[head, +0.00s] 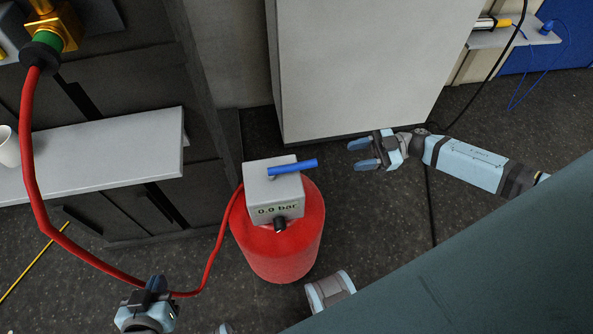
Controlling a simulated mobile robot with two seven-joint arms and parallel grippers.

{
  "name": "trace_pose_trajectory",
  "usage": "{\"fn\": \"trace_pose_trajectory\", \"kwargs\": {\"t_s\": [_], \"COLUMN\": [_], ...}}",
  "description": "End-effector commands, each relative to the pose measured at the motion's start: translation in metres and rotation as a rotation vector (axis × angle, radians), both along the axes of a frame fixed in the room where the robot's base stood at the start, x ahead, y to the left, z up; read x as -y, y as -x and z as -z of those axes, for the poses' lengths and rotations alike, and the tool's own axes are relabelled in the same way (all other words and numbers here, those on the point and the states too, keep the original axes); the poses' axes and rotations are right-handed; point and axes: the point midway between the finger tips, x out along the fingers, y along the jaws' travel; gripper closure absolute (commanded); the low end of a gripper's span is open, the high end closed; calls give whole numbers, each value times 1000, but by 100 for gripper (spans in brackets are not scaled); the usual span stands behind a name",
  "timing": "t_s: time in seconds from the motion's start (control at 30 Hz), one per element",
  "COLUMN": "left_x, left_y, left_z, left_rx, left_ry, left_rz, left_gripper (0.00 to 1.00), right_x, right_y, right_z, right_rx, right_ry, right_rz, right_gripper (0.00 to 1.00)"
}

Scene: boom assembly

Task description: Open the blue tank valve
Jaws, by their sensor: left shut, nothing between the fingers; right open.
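The blue valve handle (292,167) lies across the top of a grey box (272,190) and points to the right. The box sits on a red tank (278,245), and its front reads "0.0 bar" above a black knob (280,224). My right gripper (356,155) is open and empty, to the right of the handle and apart from it, with its fingers pointing left. My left gripper (155,285) is shut at the lower left, beside the red hose (100,268). Whether it touches the hose is unclear.
The hose runs from the tank to a brass fitting (55,28) at upper left. A white shelf (100,155) with a cup (8,147) stands left of the tank. A large pale cabinet (360,65) stands behind.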

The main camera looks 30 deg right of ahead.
Motion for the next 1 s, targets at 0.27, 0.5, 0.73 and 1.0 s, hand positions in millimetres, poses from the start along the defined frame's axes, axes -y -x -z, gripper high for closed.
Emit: {"fn": "trace_pose_trajectory", "kwargs": {"t_s": [0.27,0.5,0.73,1.0], "left_x": [2,1,1,0], "left_y": [-1,-1,-2,-2], "left_z": [-3,-1,-1,-1], "left_rx": [10,12,15,15], "left_ry": [6,8,10,10], "left_rz": [1,1,0,0], "left_gripper": [100,100,100,100], "right_x": [-49,-97,-125,-131], "right_y": [-11,-23,-29,-31], "right_z": [-1,-1,-1,-1], "right_rx": [3,4,2,2], "right_ry": [-8,-7,-4,-5], "right_rz": [0,2,3,4], "right_gripper": [54,54,54,54]}}
